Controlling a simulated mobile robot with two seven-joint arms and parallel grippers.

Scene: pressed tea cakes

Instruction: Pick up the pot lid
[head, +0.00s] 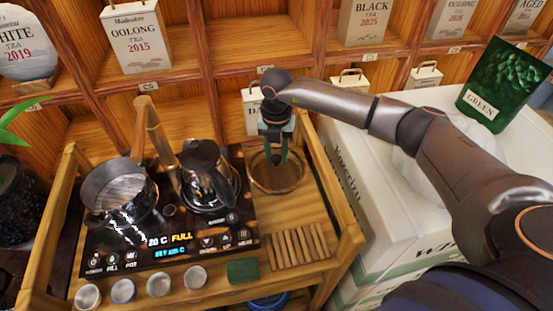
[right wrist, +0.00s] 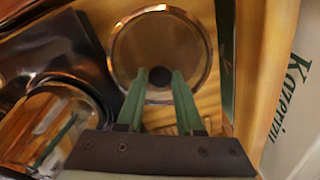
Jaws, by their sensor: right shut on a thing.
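The pot lid (right wrist: 150,48) is a round, brownish, see-through disc with a pale rim and a dark knob, in the right wrist view. In the head view the round lid or pot top (head: 277,180) is at the right of the wooden tea cart, partly hidden by my gripper. My right gripper (head: 276,158) points down over it, and its green fingers (right wrist: 160,78) are shut on the dark knob. I cannot tell whether the lid rests on something or is lifted. My left gripper is not in view.
A dark kettle (head: 203,168) and a glass vessel (head: 118,200) stand on the black hob panel (head: 160,243), left of my gripper. Several small cups (head: 159,284), a green block (head: 243,271) and a slatted wooden rack (head: 298,247) are in front. White boxes (head: 385,215) stand right.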

